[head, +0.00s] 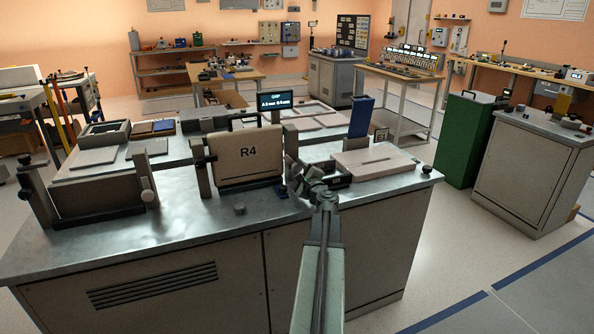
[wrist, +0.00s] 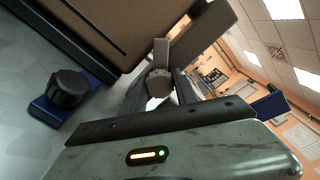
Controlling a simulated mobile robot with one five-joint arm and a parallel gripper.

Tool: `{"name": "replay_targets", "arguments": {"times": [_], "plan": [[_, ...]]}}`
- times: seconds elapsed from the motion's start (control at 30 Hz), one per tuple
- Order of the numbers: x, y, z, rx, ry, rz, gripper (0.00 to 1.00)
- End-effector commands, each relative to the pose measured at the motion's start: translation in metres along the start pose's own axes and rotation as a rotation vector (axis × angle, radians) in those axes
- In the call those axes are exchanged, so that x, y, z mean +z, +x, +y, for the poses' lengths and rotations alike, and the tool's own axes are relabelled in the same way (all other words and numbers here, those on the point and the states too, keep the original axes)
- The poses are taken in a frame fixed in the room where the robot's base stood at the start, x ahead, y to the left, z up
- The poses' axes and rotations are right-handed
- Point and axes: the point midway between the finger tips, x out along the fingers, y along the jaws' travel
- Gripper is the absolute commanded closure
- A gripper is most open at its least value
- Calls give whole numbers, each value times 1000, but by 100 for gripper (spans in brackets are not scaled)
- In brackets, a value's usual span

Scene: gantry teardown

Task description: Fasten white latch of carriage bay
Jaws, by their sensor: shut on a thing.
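The beige carriage box marked R4 (head: 246,157) stands upright between grey posts on the metal bench; a beige panel, likely the same box, fills the upper left of the wrist view (wrist: 105,22). My gripper (head: 318,190) is just right of the box, low over the bench. In the wrist view a pale latch (wrist: 160,84), with a short upright tab, sits at the far end of my gripper, which is shut on it. The fingertips are largely hidden behind the gripper body, and the latch is hidden behind my gripper in the head view.
A black knob (wrist: 67,89) on a blue base lies left of my gripper in the wrist view. A blue column (head: 361,117) and a flat pale block (head: 374,162) stand to the right on the bench.

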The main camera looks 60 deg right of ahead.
Motion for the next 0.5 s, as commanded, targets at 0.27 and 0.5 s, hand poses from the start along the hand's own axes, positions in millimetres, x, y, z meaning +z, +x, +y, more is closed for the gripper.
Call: {"name": "replay_targets", "arguments": {"times": [0.27,0.5], "plan": [[2,2,0,0,-259,-3,100],[2,2,0,-1,-479,-3,100]]}}
